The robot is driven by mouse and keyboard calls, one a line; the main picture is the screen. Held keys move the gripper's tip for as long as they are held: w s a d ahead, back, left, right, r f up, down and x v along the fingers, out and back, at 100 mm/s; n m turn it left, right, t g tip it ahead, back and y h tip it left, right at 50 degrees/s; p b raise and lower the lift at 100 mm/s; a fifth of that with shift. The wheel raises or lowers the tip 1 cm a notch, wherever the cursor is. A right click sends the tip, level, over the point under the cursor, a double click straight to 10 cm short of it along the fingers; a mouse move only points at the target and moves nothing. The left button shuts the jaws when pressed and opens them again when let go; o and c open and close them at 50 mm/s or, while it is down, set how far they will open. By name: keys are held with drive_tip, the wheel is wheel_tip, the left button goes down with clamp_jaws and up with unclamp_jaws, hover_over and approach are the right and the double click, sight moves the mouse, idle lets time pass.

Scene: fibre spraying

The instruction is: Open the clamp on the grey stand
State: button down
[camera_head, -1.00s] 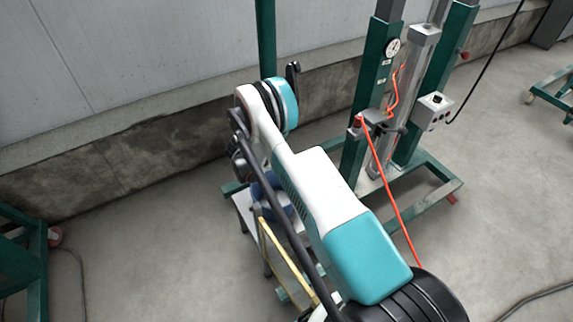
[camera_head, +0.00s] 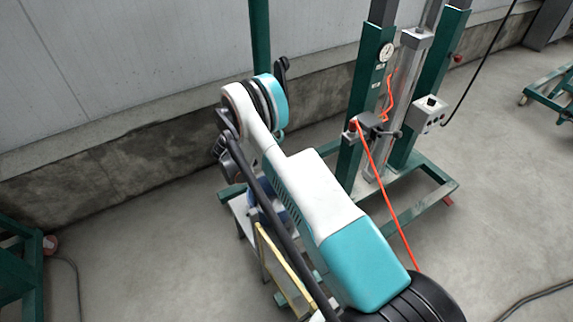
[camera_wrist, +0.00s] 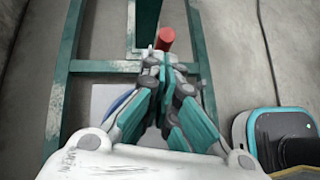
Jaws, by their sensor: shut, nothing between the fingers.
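My gripper (camera_wrist: 165,70) is shut and empty in the wrist view, its two fingers pressed together. A red cylindrical end (camera_wrist: 165,38) shows just beyond the fingertips; I cannot tell whether they touch. It may be the clamp's handle, but the clamp itself is not clear. A pale grey surface (camera_wrist: 101,96) with a blue round thing (camera_wrist: 119,104) lies partly hidden behind the fingers. In the head view a grey stand (camera_head: 240,214) with something blue (camera_head: 254,193) on it is mostly covered by my arm.
A green post (camera_head: 260,45) stands against the wall behind my arm. A green floor frame (camera_wrist: 105,66) surrounds the area below my gripper. To the right stands a green press (camera_head: 367,80) with a gauge and a red hose (camera_head: 385,205). A yellow-edged panel (camera_head: 283,265) is beside my arm.

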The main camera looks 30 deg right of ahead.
drive_tip(key=w+a, duration=0.1)
drive_tip(key=a, duration=0.9)
drive_tip(key=shift+w+a, duration=0.3)
drive_tip(key=shift+a, duration=0.05)
drive_tip(key=shift+f, duration=0.1)
drive_tip(key=r+p, duration=0.1)
drive_tip(key=p, duration=0.1)
drive_tip(key=d+r+p, duration=0.1)
drive_tip(key=r+p, duration=0.1)
drive_tip(key=p, duration=0.1)
drive_tip(key=shift+s+d, duration=0.2)
drive_tip(key=shift+f, duration=0.15)
